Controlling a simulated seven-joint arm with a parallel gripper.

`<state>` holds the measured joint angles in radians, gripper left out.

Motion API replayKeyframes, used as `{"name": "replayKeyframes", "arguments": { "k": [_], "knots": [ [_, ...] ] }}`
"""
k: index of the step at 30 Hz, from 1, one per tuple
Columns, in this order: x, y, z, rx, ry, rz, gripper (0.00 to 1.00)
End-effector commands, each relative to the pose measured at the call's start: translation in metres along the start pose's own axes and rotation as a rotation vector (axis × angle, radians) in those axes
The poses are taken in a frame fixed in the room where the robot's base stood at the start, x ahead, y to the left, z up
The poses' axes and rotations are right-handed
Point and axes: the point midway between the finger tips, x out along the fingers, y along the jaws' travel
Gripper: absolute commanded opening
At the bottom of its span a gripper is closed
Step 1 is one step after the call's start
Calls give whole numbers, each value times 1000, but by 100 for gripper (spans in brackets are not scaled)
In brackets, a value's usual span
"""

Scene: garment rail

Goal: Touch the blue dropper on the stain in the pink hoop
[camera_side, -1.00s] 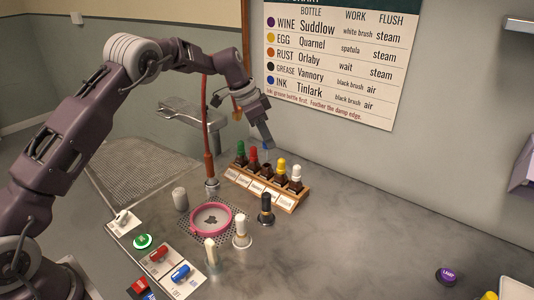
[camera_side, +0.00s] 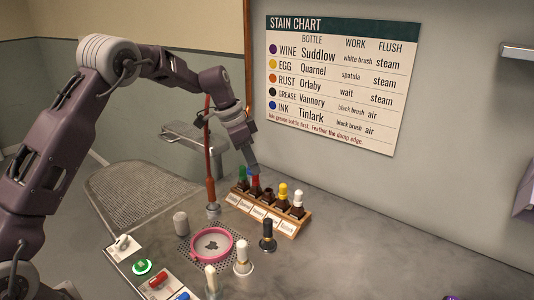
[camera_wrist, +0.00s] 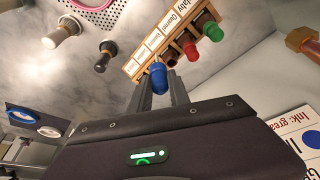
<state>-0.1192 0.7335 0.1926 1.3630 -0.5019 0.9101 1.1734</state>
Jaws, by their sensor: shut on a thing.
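My gripper (camera_side: 254,168) is shut on the blue dropper (camera_wrist: 158,76), which shows between the fingers in the wrist view. In the side view my gripper hangs by the back of the bottle rack, close to the green and red caps, and the dropper is mostly hidden. The pink hoop (camera_side: 230,247) lies flat on a perforated plate, nearer the camera and left of my gripper. A dark stain (camera_side: 211,244) lies on the cloth inside it. Part of the hoop shows in the wrist view (camera_wrist: 92,5).
The wooden rack (camera_side: 290,231) holds bottles with green, red, yellow and white caps and one open bottle (camera_side: 268,194). A black-handled brush (camera_side: 267,230) and a white-handled one (camera_side: 243,252) stand right of the hoop. A hanging red-brown tool (camera_side: 210,188) stands behind it.

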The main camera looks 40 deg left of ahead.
Motion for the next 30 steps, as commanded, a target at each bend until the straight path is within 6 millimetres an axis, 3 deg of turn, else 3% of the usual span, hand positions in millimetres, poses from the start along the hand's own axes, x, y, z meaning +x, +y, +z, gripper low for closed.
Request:
{"name": "replayKeyframes", "arguments": {
  "k": [6,10,14,24,30],
  "knots": [
    [-6,59,81,3,-89,13,0],
    [-7,85,110,18,-123,21,0],
    [-5,94,122,24,-135,25,0],
    [35,94,136,22,-136,28,0],
    [48,94,140,22,-135,25,0]
  ]
}}
